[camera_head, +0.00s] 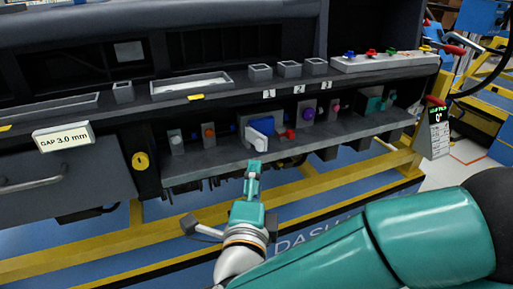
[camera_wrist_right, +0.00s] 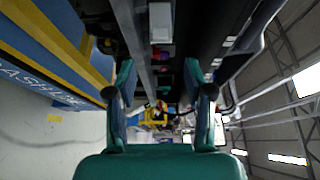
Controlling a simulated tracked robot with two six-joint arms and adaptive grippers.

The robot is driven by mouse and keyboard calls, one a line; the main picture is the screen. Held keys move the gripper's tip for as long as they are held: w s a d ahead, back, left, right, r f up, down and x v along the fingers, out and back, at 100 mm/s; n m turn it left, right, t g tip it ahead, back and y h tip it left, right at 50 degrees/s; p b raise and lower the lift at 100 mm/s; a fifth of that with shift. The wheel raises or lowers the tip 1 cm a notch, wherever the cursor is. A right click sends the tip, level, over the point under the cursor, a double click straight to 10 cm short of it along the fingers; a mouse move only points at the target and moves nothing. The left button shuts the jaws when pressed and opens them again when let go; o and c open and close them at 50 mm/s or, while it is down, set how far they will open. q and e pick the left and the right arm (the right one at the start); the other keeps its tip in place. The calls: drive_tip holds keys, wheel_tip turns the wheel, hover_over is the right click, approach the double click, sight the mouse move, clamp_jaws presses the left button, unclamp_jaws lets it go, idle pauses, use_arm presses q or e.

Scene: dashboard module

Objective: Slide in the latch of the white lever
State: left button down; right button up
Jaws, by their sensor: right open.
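The white lever (camera_head: 257,140) sticks out at the front of a blue and grey module on the dashboard's lower shelf, near the middle of the head view. My right gripper (camera_head: 254,168) is just below and in front of it, pointing toward the shelf. In the wrist view the right gripper (camera_wrist_right: 158,85) has its two teal fingers spread with nothing between them. A white block (camera_wrist_right: 160,18) at the top of that view may be the lever. The latch itself is too small to make out. I cannot tell whether the fingertips touch the lever. My left gripper is not in view.
Other modules, with an orange knob (camera_head: 208,132) and a purple knob (camera_head: 308,113), stand along the shelf (camera_head: 215,167). A grey drawer (camera_head: 75,172) is at the left. A yellow rail (camera_head: 325,187) runs below. A control panel (camera_head: 385,61) sits at upper right.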

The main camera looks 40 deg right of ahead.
sight(259, 148)
drive_tip(key=x, duration=1.2)
drive_tip(key=shift+w+d+b, duration=0.2)
drive_tip(key=shift+b, duration=0.15)
